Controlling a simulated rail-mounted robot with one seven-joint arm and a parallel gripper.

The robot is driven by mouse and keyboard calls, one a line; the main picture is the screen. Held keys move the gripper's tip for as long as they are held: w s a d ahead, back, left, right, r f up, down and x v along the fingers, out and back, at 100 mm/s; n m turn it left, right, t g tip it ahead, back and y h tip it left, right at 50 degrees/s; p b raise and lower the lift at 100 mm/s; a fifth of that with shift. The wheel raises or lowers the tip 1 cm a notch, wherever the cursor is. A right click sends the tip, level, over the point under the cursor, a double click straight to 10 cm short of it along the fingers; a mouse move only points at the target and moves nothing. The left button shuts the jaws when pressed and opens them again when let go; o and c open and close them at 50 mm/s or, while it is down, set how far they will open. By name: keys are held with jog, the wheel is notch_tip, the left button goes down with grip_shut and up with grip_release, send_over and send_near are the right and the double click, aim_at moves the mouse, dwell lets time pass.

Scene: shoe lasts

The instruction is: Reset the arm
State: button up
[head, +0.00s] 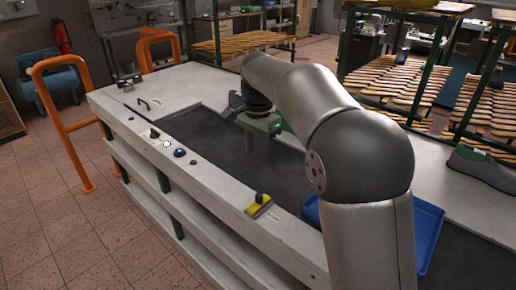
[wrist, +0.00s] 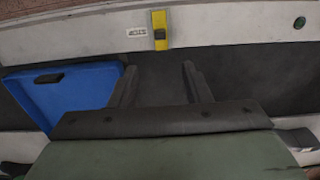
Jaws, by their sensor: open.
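My gripper (head: 258,150) hangs from my bent arm over the dark strip of the bench in the head view, its fingers hard to make out against it. In the wrist view my gripper (wrist: 157,70) shows two dark fingers spread apart, with only the dark surface between them. Nothing is held. The green and black body of the gripper fills the bottom of the wrist view. My arm hides part of the bench behind it in the head view.
A blue tray (head: 428,232) is partly behind my arm; it also shows in the wrist view (wrist: 75,90). A yellow switch box (head: 259,206) sits on the bench's pale edge (head: 222,192). A grey-green shoe last (head: 484,168) stands at right. Orange rails (head: 68,125) stand left.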

jog(key=s+d+f+n, duration=0.2)
jog(key=s+d+n, duration=0.1)
jog(key=s+d, duration=0.95)
jog(key=s+d+f+n, duration=0.2)
jog(key=s+d+f, duration=0.1)
jog(key=s, duration=0.5)
jog(key=s+d+f+n, duration=0.2)
jog(key=s+d+f, duration=0.2)
jog(key=s, duration=0.5)
notch_tip(320, 180, down, 2)
jog(key=shift+s+d+n+t, duration=0.15)
jog(key=shift+d+n+t, duration=0.15)
